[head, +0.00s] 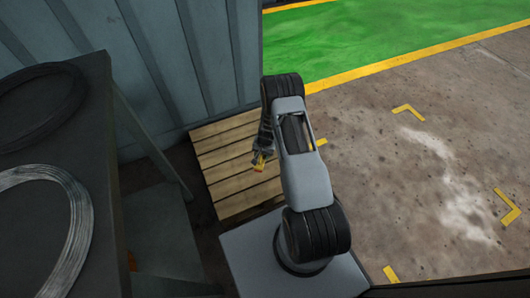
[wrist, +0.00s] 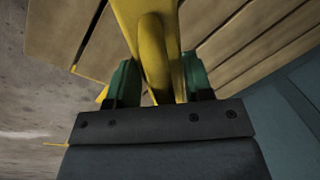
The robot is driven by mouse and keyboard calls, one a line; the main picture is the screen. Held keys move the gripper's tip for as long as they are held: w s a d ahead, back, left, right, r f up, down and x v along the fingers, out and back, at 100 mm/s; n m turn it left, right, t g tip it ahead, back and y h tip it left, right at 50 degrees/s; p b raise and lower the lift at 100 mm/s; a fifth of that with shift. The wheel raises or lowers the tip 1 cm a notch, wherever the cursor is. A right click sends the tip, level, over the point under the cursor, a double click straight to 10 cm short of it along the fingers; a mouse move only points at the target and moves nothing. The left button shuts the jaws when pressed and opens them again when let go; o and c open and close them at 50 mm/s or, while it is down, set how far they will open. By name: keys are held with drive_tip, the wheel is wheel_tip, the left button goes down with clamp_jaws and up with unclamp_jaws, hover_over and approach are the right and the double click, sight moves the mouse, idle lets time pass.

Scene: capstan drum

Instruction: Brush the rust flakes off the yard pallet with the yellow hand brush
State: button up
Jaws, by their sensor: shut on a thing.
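The yellow hand brush (wrist: 152,50) is between my gripper's green fingers (wrist: 153,82) in the wrist view. My gripper is shut on it. In the head view a small part of the yellow brush (head: 259,162) shows at the end of my arm, above the wooden slats. The yard pallet (head: 222,181) lies on the floor against the corrugated wall. It also fills the upper part of the wrist view (wrist: 235,50). My arm covers the pallet's right part. I cannot make out rust flakes on the slats that show, and the brush's bristles are not clear.
A dark table (head: 105,180) with wire coils (head: 75,215) stands at the left. The corrugated wall (head: 190,60) rises behind the pallet. Concrete floor (head: 400,190) with yellow corner marks is open at the right. A green floor area (head: 370,35) lies beyond a yellow line.

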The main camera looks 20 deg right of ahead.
drive_tip(key=shift+m, duration=0.7)
drive_tip(key=shift+s+d+f+b, duration=0.3)
drive_tip(key=shift+f+b, duration=0.25)
drive_tip(key=shift+f, duration=0.85)
drive_tip(key=shift+s+d+f+b, duration=0.2)
drive_tip(key=shift+f+b, duration=0.35)
drive_tip(key=shift+f, duration=0.85)
drive_tip(key=shift+s+d+f+b, duration=0.2)
drive_tip(key=shift+s+f+b, duration=0.25)
drive_tip(key=shift+f, duration=0.95)
drive_tip(key=shift+w+f+b, duration=0.1)
drive_tip(key=shift+f+b, duration=0.9)
drive_tip(key=shift+b, duration=0.1)
drive_tip(key=shift+a, duration=0.1)
drive_tip(key=shift+a+r, duration=0.15)
drive_tip(key=shift+a, duration=1.45)
drive_tip(key=shift+a+b, duration=0.4)
drive_tip(key=shift+a, duration=4.75)
drive_tip(key=shift+d, duration=0.15)
